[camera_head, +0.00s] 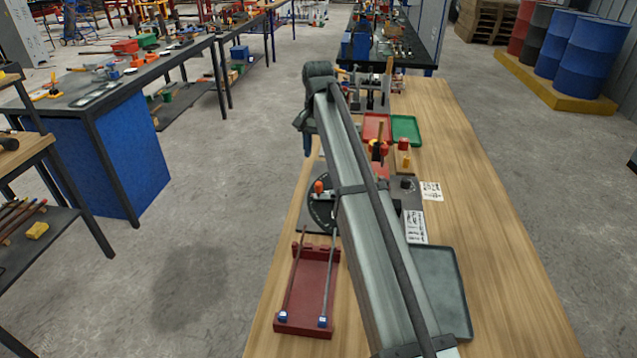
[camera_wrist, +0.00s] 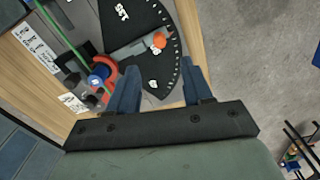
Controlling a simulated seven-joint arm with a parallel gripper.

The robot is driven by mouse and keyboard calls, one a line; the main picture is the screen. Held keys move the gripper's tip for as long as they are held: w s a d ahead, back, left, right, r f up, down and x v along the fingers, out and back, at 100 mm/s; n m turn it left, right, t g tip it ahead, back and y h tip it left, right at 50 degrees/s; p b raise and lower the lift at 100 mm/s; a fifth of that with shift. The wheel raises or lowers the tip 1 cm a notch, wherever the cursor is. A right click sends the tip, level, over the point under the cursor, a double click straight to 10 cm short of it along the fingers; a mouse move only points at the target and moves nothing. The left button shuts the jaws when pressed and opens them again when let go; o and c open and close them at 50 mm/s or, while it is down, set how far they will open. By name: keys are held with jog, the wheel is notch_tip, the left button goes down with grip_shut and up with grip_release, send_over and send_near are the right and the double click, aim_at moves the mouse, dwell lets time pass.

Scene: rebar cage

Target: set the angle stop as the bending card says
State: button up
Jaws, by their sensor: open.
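The dark angle plate (camera_wrist: 172,20) with a row of holes along its curved edge shows in the wrist view. A grey arm with an orange knob (camera_wrist: 159,40), seemingly the angle stop, lies across it. The knob also shows in the head view (camera_head: 319,186). My gripper (camera_wrist: 160,66) is open and empty, its blue fingertips apart and just short of the knob in the picture; the height gap is unclear. Two printed cards, one (camera_head: 431,190) beside the plate and one nearer (camera_head: 415,226), lie on the bench; their text is too small to read.
A red rack (camera_head: 306,267) with two rods stands at the near left, a grey tray (camera_head: 452,290) at the near right. Red (camera_head: 372,128) and green (camera_head: 406,128) trays lie farther back. A red curved part (camera_wrist: 109,66) with a blue knob (camera_wrist: 98,76) sits beside the plate. The bench's right side is clear.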

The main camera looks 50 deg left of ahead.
aim_at(319, 183)
notch_tip(319, 183, down, 11)
jog(key=shift+f, duration=0.15)
dwell(0.4)
jog(key=shift+c, duration=0.3)
grip_shut()
